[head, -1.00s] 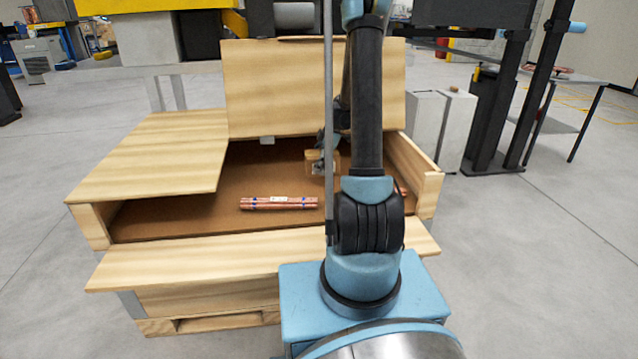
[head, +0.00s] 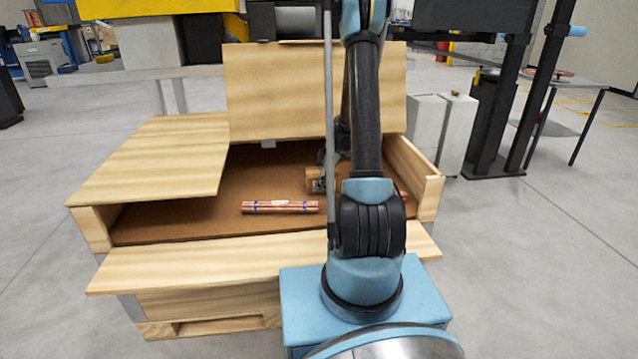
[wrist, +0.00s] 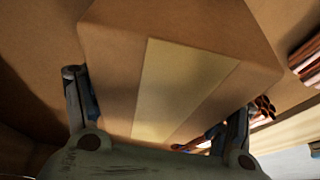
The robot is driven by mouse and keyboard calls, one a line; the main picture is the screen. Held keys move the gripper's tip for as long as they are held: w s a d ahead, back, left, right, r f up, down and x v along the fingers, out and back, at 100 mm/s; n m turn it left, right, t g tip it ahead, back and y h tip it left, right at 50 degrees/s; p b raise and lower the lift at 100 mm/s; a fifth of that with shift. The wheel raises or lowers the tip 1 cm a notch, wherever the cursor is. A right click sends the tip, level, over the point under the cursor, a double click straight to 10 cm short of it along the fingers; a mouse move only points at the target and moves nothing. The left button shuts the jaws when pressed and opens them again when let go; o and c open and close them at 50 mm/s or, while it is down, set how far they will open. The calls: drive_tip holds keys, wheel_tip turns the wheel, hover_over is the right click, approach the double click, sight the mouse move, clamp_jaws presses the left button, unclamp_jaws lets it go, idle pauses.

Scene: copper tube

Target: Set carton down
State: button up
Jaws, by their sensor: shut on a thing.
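The carton (wrist: 215,60) is a brown box with a paler tape strip. It fills the middle of the wrist view, between the two fingers of my gripper (wrist: 160,115). My gripper is shut on it. In the head view a small part of the carton (head: 314,180) shows left of my arm, inside the open wooden crate, low over its brown floor. My arm hides the rest of it and most of the gripper (head: 326,184). I cannot tell whether the carton touches the floor.
The wooden crate (head: 118,262) has raised and folded lid panels. A bundle of copper tubes (head: 280,207) lies on the crate's brown floor (head: 170,222), left of the carton. More copper tubes (head: 404,196) show partly at the right. The floor's left part is clear.

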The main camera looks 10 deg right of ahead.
drive_tip(key=o, duration=1.5)
drive_tip(key=shift+o, duration=0.2)
